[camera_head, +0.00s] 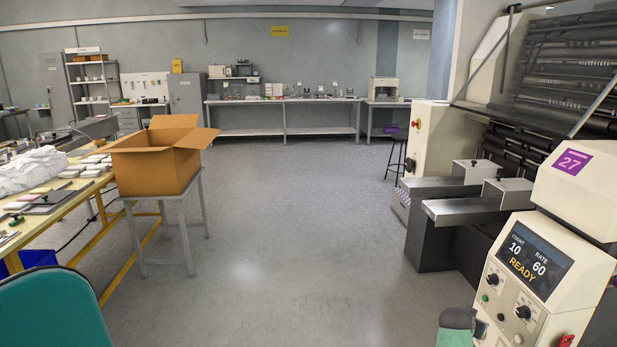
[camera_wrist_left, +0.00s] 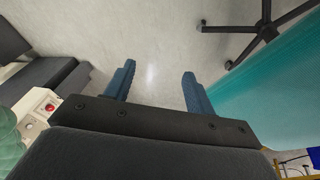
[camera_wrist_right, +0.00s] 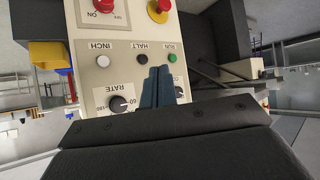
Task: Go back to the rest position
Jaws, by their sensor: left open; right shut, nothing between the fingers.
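My left gripper (camera_wrist_left: 158,75) shows in the left wrist view, open and empty above the grey floor, with the teal chair (camera_wrist_left: 275,75) to its right. My right gripper (camera_wrist_right: 159,72) shows in the right wrist view, shut with nothing held. It is in front of the machine's control panel (camera_wrist_right: 125,65), its fingertips near the HALT button (camera_wrist_right: 144,58) and between the RATE knob (camera_wrist_right: 120,104) and the RUN button (camera_wrist_right: 172,58). I cannot tell whether it touches the panel.
In the head view the control box (camera_head: 535,265) reads count 10, rate 60, READY. An open cardboard box (camera_head: 152,172) stands on a grey stand at the left, by a cluttered yellow-framed table (camera_head: 62,215). The teal chair (camera_head: 55,310) is near-left. The middle floor is clear.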

